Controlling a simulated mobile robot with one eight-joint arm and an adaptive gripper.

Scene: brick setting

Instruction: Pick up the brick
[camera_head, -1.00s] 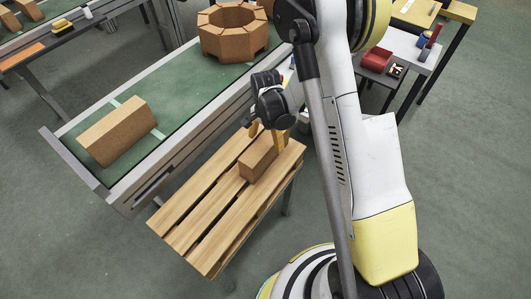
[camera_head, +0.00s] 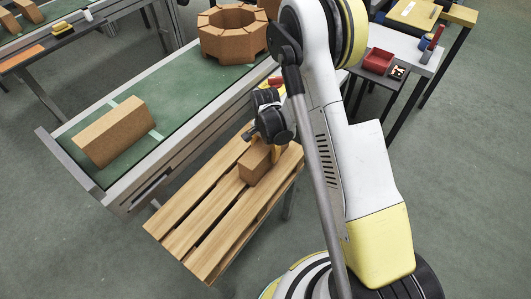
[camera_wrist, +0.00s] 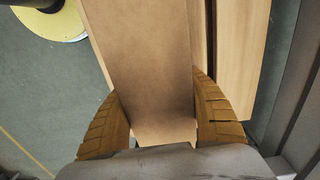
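A brown brick (camera_head: 254,167) lies on the slatted wooden pallet (camera_head: 196,222), near its far right end. My gripper (camera_head: 264,149) is down at the far end of the brick, with its yellow fingers partly hidden. In the wrist view the brick (camera_wrist: 150,60) runs between the two yellow-brown fingers of my gripper (camera_wrist: 156,84), one on each side. The fingers sit very close to the brick's sides. I cannot tell whether they press on it. The brick appears to rest on the pallet.
A green conveyor (camera_head: 175,92) runs beside the pallet, with another brick (camera_head: 112,131) on it and a ring of bricks (camera_head: 232,35) farther back. A table with a red bin (camera_head: 377,61) stands at the back right. The floor at the right is open.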

